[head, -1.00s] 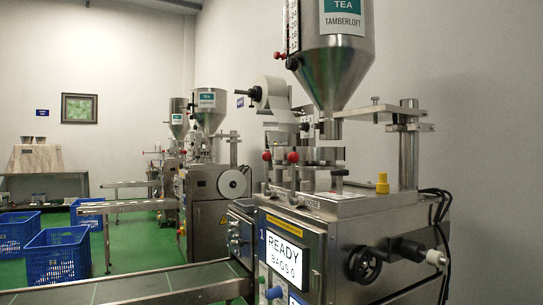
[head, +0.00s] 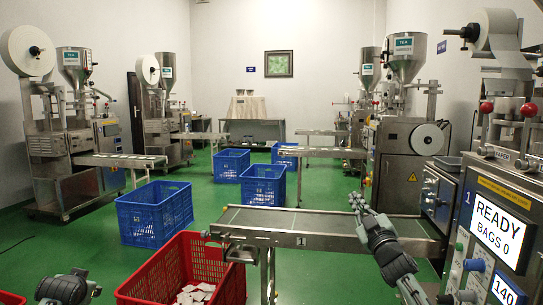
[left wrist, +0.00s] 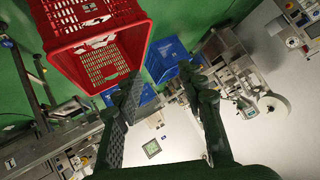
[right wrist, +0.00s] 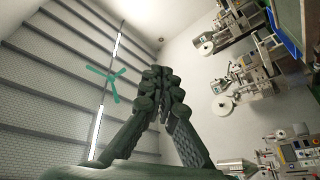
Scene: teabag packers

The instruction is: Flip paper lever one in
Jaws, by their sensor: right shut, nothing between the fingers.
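Machine one (head: 480,215) stands at the right of the head view, its screen (head: 498,228) reading "READY BAGS 0". Two red-knobbed levers stand on it, one with a left knob (head: 486,108) and one with a right knob (head: 528,110). My right gripper (head: 356,198) is shut and empty over the conveyor, left of the machine and apart from the levers. It also shows shut in the right wrist view (right wrist: 160,72). My left gripper (left wrist: 165,85) is open and empty.
Conveyor one (head: 300,226) runs left from the machine. A red crate (head: 150,285) holding white packets stands at its near left end. Several blue crates, one at the left (head: 150,225), stand on the green floor.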

